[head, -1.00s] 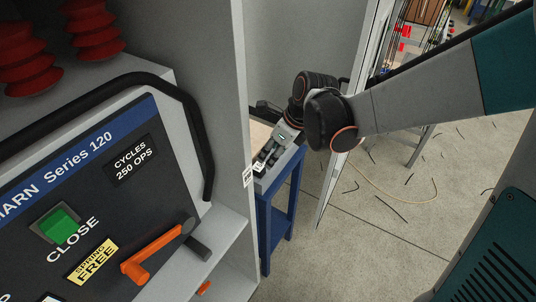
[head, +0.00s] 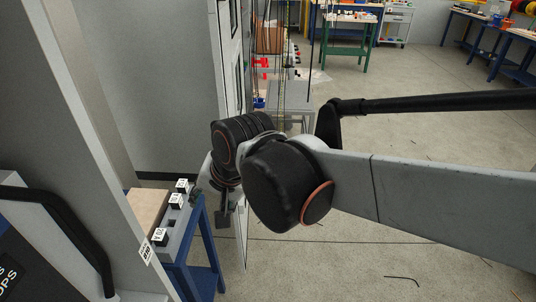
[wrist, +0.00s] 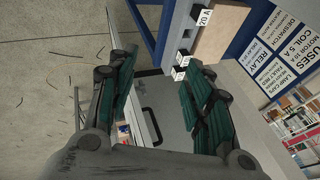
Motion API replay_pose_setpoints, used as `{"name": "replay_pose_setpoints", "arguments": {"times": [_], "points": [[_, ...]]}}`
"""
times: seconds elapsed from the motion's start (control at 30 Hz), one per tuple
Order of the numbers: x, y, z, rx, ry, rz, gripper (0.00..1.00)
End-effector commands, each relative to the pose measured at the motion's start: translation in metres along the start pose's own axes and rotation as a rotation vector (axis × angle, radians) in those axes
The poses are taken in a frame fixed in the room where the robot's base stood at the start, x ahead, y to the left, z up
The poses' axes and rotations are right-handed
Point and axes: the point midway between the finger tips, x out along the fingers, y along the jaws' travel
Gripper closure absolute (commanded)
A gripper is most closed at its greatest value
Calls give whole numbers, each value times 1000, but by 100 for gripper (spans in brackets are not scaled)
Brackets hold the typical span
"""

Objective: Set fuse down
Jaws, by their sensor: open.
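Several small black fuses with white labels stand in a row on a grey rack (head: 177,230) at the edge of a blue table (head: 205,280). In the head view one fuse (head: 159,238) is at the near end, and two more, one fuse (head: 176,201) and another fuse (head: 182,186), are near the far end. In the wrist view a fuse labelled 20 A (wrist: 204,17) shows at the top, with two others lower down. My gripper (wrist: 163,68) has its two green-padded fingers spread with nothing between them. It is apart from the rack, to its right in the head view.
A wooden board (head: 147,207) lies beside the rack. A grey cabinet wall (head: 75,130) stands at the left, and an open cabinet door (head: 232,75) is behind my wrist. A sign about fuses (wrist: 270,50) shows in the wrist view. Open floor lies to the right.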

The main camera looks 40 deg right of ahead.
Motion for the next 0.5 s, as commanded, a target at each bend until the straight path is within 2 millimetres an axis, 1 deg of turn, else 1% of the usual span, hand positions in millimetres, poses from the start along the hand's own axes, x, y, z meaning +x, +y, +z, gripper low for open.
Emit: {"name": "replay_pose_setpoints", "arguments": {"times": [0.03, 0.1, 0.23, 0.3, 0.4, 0.5], "points": [[-9, 11, 2, -116, 26, 0, 54], [-18, 23, 4, -286, 60, 4, 54], [-31, 42, 8, -554, 111, 22, 54], [-35, 48, 9, -658, 131, 32, 54], [-38, 55, 10, -757, 147, 45, 54], [-40, 57, 11, -800, 155, 50, 54]]}}
